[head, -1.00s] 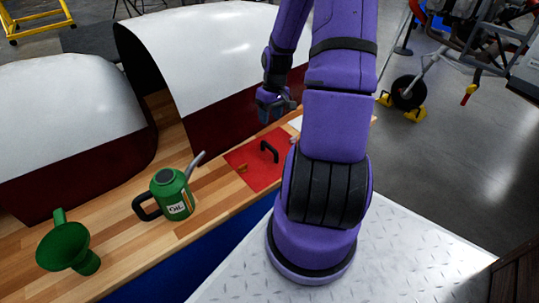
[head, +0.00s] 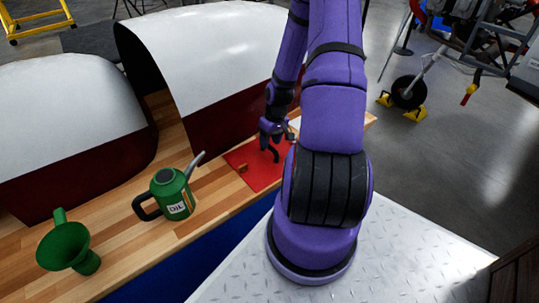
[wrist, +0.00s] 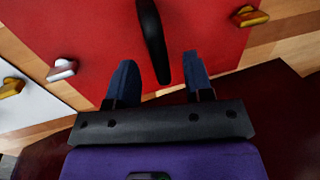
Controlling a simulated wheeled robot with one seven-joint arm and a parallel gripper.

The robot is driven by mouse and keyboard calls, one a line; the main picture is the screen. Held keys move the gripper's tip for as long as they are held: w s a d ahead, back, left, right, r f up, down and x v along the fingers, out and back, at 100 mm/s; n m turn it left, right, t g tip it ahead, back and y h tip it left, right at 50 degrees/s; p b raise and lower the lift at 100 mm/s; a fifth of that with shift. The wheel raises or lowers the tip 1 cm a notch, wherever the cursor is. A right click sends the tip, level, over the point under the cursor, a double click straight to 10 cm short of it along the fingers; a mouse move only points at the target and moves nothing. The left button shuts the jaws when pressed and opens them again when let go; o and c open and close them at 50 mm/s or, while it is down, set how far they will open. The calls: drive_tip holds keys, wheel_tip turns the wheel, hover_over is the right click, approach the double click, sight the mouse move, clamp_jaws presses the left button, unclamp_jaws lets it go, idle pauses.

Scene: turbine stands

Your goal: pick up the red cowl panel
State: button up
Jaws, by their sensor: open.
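The red cowl panel (head: 258,177) lies flat on the wooden bench, with a black handle (head: 274,154) standing up from it. In the wrist view the red panel (wrist: 90,35) fills the upper middle, and its black handle (wrist: 152,38) points down between my fingertips. My gripper (wrist: 155,78) is open, with one finger on each side of the handle's near end and visible gaps on both sides. In the head view my gripper (head: 272,138) is at the handle, partly covering it. A brass-coloured latch (wrist: 249,16) sits at the panel's right edge.
A white panel (wrist: 28,105) with a latch lies left of the red one in the wrist view. A green oil can (head: 172,196) and green funnel (head: 66,247) stand on the bench (head: 118,238). Large white-and-maroon cowls (head: 205,60) stand close behind.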

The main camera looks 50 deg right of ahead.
sight(269, 151)
drive_tip(key=shift+w+a+f, duration=0.1)
drive_tip(key=shift+a+f, duration=0.05)
drive_tip(key=shift+f, duration=0.55)
drive_tip(key=shift+a+f, duration=0.1)
drive_tip(key=shift+f, duration=0.6)
clamp_jaws()
drive_tip(key=shift+r, duration=0.1)
